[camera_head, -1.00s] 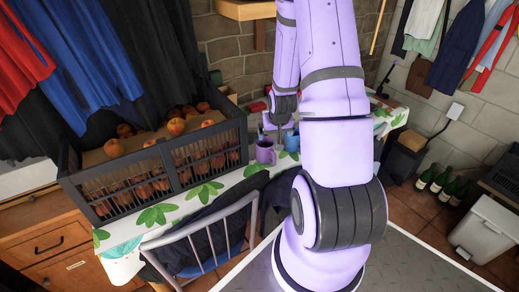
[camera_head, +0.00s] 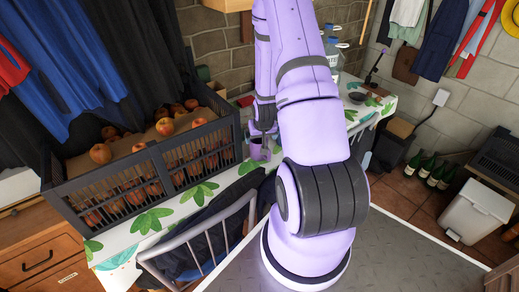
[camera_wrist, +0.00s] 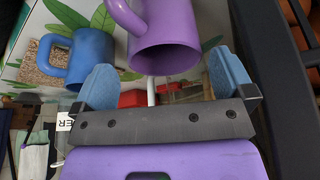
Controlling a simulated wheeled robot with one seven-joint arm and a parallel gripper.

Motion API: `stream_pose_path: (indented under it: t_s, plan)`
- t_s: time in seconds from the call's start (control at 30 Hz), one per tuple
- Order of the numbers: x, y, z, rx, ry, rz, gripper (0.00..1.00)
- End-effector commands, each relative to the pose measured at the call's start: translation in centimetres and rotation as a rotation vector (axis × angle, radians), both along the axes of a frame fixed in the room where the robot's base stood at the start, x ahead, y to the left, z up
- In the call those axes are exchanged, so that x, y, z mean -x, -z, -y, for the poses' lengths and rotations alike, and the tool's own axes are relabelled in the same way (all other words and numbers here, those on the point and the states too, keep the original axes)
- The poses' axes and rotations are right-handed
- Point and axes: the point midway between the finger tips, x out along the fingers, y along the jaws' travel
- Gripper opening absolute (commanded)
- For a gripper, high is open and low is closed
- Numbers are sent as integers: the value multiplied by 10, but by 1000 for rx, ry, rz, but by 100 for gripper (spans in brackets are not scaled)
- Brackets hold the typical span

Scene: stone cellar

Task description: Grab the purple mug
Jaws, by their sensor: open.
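The purple mug (camera_head: 260,150) stands on the table beside the right end of the fruit crate. In the wrist view the purple mug (camera_wrist: 172,28) is at the top middle, its handle towards the upper left. My gripper (camera_wrist: 165,77) is open, with blue pads. The mug's rim lies just ahead of the gap between the fingertips, and nothing is gripped. In the head view my arm hides most of my gripper, which is close to the mug. A blue mug (camera_wrist: 92,55) is left of the purple one in the wrist view.
A dark crate (camera_head: 188,160) of round orange-red fruit stands on the leaf-patterned table cloth (camera_head: 150,222), close to the mug. A chair (camera_head: 200,237) with dark cloth is in front of the table. Bottles (camera_head: 334,55) stand behind my arm.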

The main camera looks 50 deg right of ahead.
Motion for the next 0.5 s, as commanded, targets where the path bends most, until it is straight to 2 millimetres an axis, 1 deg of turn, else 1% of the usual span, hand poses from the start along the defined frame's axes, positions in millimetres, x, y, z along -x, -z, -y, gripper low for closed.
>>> stream_pose_path:
  t_s: [0.3, 0.4, 0.5]
  plan:
    - [-14, 36, 5, -1, 0, -2, 100]
    - [-16, 42, 7, -1, -1, -2, 100]
    - [-17, 44, 7, 0, -1, -1, 100]
